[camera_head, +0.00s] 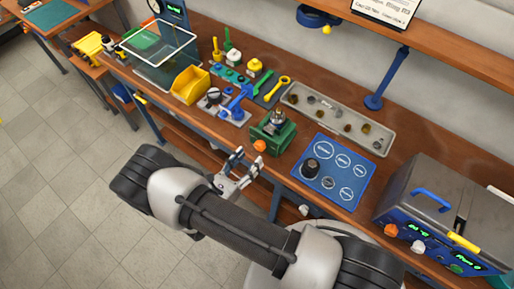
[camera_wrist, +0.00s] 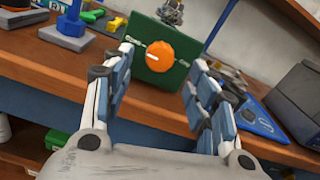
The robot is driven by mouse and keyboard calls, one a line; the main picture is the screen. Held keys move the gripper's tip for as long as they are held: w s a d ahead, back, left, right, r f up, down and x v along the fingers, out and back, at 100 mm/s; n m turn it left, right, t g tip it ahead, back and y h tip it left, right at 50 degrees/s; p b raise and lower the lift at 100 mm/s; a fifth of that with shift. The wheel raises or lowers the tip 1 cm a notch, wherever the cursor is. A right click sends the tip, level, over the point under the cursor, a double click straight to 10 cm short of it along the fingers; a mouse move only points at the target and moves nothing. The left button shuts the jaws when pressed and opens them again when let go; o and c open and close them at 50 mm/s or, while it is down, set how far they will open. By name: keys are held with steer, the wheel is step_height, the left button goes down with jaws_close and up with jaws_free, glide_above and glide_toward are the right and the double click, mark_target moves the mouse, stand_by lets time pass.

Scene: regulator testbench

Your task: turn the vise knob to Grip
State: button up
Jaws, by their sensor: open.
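The green vise (camera_head: 274,134) stands at the front edge of the wooden bench, with a metal part held upright on its top. Its orange knob (camera_head: 260,146) is on the front face. In the wrist view the orange knob (camera_wrist: 160,56) has a white pointer mark toward the left, close to small white lettering on the green plate (camera_wrist: 182,77). The lettering is too small to read surely. My gripper (camera_wrist: 158,68) is open and empty, its fingers on either side of the knob in the picture and apart from it. In the head view my gripper (camera_head: 240,167) is just in front of the bench edge.
A blue mat (camera_head: 333,192) with printed circles and a black knob-like part lies right of the vise. A long grey tray (camera_head: 300,97) with small parts lies behind. A yellow bin (camera_head: 190,85) and blue tool stand are left. A grey machine (camera_head: 437,200) stands far right.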

mark_target(258, 149)
steer(key=x, duration=0.5)
steer(key=shift+w+d, duration=0.2)
steer(key=shift+c, duration=0.5)
steer(key=c, duration=1)
